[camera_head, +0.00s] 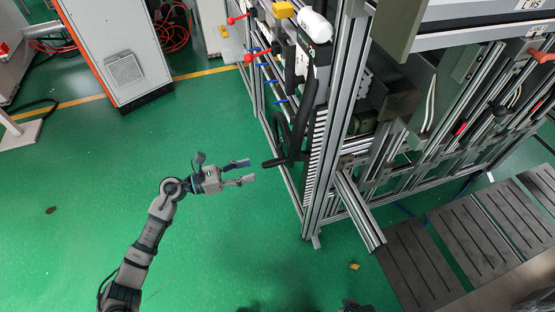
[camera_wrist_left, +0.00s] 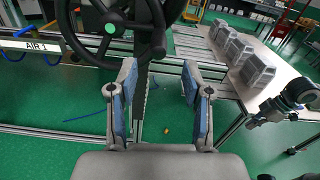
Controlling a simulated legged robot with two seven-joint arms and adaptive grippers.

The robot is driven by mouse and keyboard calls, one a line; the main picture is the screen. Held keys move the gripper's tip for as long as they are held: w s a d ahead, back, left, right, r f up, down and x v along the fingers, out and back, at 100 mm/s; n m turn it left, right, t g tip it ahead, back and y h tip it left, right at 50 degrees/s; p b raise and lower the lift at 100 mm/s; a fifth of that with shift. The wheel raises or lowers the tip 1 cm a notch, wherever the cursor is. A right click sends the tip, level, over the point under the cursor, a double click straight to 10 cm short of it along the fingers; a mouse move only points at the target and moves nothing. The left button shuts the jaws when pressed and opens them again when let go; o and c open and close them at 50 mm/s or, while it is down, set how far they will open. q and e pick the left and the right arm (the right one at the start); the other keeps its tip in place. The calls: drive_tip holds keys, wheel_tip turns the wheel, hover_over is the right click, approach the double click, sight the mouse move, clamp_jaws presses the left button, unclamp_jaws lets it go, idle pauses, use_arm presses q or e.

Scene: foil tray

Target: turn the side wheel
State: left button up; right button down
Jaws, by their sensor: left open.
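The side wheel (camera_head: 280,132) is a black spoked handwheel on the near side of the metal frame, seen nearly edge-on in the head view. Its dark handle (camera_head: 272,162) sticks out toward my left gripper. In the left wrist view the wheel (camera_wrist_left: 157,40) fills the upper left, partly cut off by the top edge. My left gripper (camera_head: 252,171) is open and empty, its fingertips just short of the handle in the head view. In the left wrist view a dark upright bar shows between the open fingers (camera_wrist_left: 158,78). An arm that seems mine (camera_wrist_left: 285,102) shows at right; its jaws are unclear.
The aluminium frame (camera_head: 325,150) rises right of the wheel, with a rail jutting toward the front. Dark slatted platforms (camera_head: 425,265) lie at lower right. A white cabinet (camera_head: 115,45) stands at upper left. Green floor around my left arm is clear.

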use_arm(q)
approach(288, 159)
drive_tip(key=x, duration=0.5)
drive_tip(key=shift+w+f, duration=0.35)
drive_tip(key=shift+x, duration=0.8)
drive_tip(key=shift+a, duration=0.2)
clamp_jaws()
